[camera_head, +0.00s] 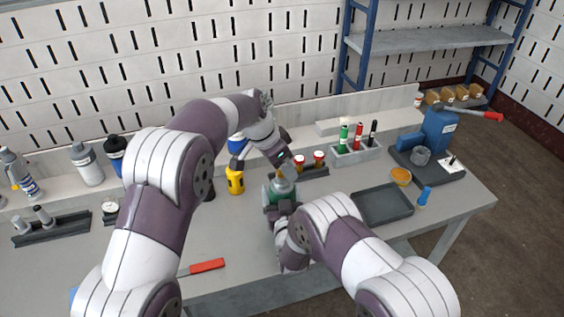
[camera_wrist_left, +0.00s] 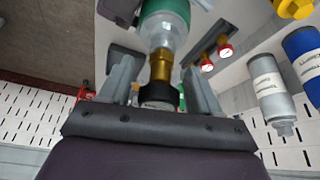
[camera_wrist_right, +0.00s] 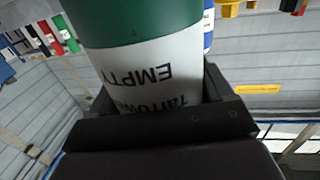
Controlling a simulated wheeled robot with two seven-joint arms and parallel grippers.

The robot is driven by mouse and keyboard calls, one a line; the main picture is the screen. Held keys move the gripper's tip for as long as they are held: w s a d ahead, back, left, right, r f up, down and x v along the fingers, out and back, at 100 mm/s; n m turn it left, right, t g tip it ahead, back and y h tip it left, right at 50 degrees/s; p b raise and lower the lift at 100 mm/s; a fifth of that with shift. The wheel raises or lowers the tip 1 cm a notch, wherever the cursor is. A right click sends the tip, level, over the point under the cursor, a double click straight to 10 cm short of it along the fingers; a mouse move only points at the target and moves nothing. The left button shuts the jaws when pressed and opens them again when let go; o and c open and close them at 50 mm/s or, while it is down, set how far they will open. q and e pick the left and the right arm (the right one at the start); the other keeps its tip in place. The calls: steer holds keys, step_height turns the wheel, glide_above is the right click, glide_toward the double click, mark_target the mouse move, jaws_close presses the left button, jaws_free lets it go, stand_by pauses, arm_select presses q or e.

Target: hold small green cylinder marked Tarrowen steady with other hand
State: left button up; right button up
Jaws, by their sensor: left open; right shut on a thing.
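The small green cylinder (camera_head: 281,187) stands near the middle of the bench in the head view. In the right wrist view its green and white body (camera_wrist_right: 150,60) carries upside-down print reading "EMPTY" and part of "Tarrowen". My right gripper (camera_head: 279,208) is shut on its body. In the left wrist view the cylinder's brass valve (camera_wrist_left: 161,66), with a black ring and a pale round end, lies between my left gripper's spread fingers (camera_wrist_left: 163,85). My left gripper (camera_head: 283,163) is open at the cylinder's top; I cannot tell whether a finger touches it.
A red-handled tool (camera_head: 207,266) lies on the front of the bench.

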arm_select(q)
jaws_close()
steer(key=n, duration=0.3)
steer(key=n+t+y, duration=0.1)
steer(key=n, duration=0.1)
steer(key=shift+n+t+y, duration=0.3)
steer(key=shift+n, duration=0.1)
steer(key=n+y, duration=0.2)
steer(key=n, duration=0.4)
jaws_free()
steer(key=shift+r+t, duration=0.1)
steer(key=shift+t, duration=0.2)
